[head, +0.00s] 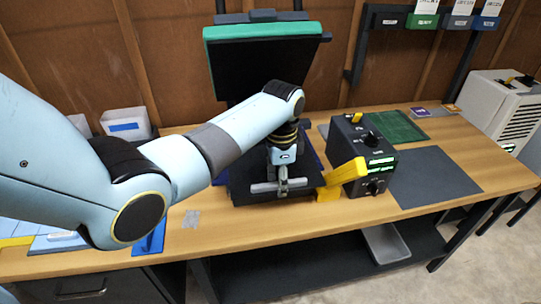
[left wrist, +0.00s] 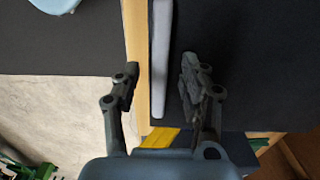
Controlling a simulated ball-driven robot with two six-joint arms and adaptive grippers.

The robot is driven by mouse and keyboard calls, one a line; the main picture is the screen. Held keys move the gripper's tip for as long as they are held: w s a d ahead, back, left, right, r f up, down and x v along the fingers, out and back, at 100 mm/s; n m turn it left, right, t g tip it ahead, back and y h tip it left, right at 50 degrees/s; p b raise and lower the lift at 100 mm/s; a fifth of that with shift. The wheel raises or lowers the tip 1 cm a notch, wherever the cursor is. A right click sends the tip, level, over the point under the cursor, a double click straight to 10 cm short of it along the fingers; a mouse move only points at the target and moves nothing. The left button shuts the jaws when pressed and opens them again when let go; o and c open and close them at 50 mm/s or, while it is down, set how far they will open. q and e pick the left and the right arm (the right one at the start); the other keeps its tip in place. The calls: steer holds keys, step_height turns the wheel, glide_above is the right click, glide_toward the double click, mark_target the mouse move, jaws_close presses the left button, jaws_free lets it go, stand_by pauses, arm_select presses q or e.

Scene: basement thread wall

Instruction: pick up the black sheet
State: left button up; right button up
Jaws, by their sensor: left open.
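The black sheet (head: 243,184) lies flat on the lower part of a press on the wooden table, partly hidden by my left arm. A light grey bar (head: 262,187) runs along its front edge. In the left wrist view the black sheet (left wrist: 245,60) fills the right side, with the grey bar (left wrist: 161,60) along its edge. My left gripper (head: 284,187) points down over that front edge. In the left wrist view my left gripper (left wrist: 157,88) is open and empty, its fingers to either side of the bar. Contact cannot be told. My right gripper is not in view.
The press's raised green-edged upper plate (head: 262,60) stands behind. A black control box (head: 362,155) and a yellow handle (head: 342,179) sit close to the right of the gripper. A dark grey mat (head: 440,178) lies farther right. The table's front edge is near.

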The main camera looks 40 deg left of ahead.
arm_select(q)
jaws_close()
steer(key=shift+r, duration=0.15)
stand_by(0.4)
